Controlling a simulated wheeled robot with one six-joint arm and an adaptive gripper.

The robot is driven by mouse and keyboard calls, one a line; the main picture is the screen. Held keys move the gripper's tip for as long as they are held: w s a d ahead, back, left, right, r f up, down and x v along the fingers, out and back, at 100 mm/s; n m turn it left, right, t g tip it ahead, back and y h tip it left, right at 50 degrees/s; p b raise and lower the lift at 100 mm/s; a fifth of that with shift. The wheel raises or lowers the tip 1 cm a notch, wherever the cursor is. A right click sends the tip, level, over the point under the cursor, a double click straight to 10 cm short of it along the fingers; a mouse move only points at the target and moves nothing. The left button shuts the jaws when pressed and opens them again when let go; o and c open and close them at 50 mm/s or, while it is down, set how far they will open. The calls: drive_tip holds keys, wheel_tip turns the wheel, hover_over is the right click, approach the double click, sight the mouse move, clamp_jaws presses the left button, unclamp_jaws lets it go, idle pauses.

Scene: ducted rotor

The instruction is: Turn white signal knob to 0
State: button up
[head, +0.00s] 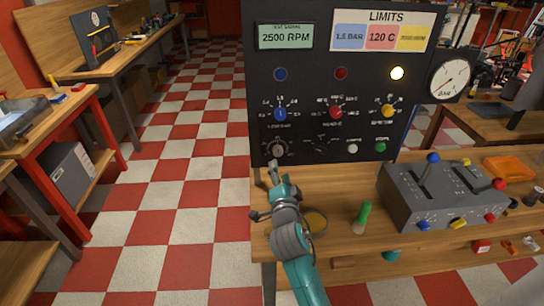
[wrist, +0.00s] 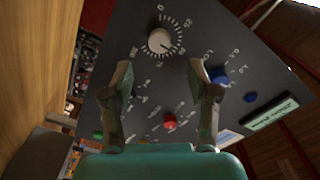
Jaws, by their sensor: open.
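The white signal knob (head: 278,150) is at the lower left of the black panel (head: 315,70), inside a ring of tick marks. In the wrist view the knob (wrist: 160,41) is in the upper middle, and a 0 mark shows above it in that picture. I cannot clearly tell where its pointer stands. My gripper (head: 274,172) is just below and in front of the knob. In the wrist view my gripper (wrist: 160,80) is open and empty, its two fingers pointing toward the panel on either side of the knob's line, apart from the knob.
A blue knob (head: 280,114) is above the white one; a red knob (head: 336,112) and yellow knob (head: 388,111) are to its right. A grey lever box (head: 425,205), a green-capped item (head: 362,217) and a yellowish round lid (head: 315,221) are on the wooden bench (head: 345,185).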

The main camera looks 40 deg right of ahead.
sight(277, 154)
drive_tip(key=x, duration=0.8)
drive_tip(key=shift+w+d, duration=0.25)
drive_tip(key=shift+d, duration=0.1)
clamp_jaws()
